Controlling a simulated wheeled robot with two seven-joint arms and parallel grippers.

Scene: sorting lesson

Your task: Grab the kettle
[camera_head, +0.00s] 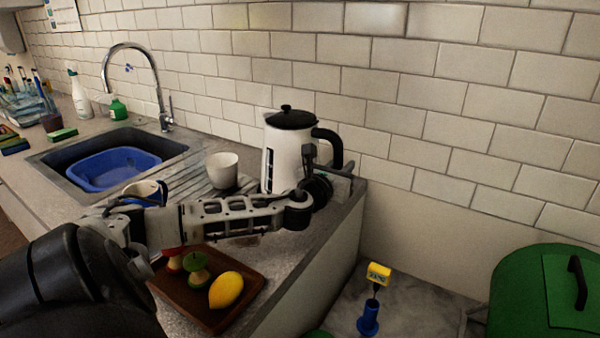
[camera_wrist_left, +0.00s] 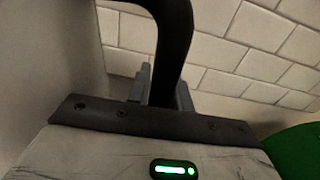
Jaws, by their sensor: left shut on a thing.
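The white kettle (camera_head: 283,150) with a black lid and black handle stands upright on the counter near its right end, by the tiled wall. My left arm reaches across the counter to it. My left gripper (camera_head: 330,165) is at the kettle's right side, shut on the black handle. The left wrist view shows the handle (camera_wrist_left: 172,50) passing down between the fingers (camera_wrist_left: 165,88). The kettle's white side (camera_wrist_left: 50,70) fills the left of that view. The kettle's lower right part is hidden behind my wrist. My right gripper is not in view.
A white cup (camera_head: 222,170) stands left of the kettle. A brown tray (camera_head: 215,325) with a lemon (camera_head: 226,290) and apple-like pieces lies in front. A sink with a blue basin (camera_head: 112,168) is at left. The counter ends right of the kettle; a green bin (camera_head: 530,300) stands beyond.

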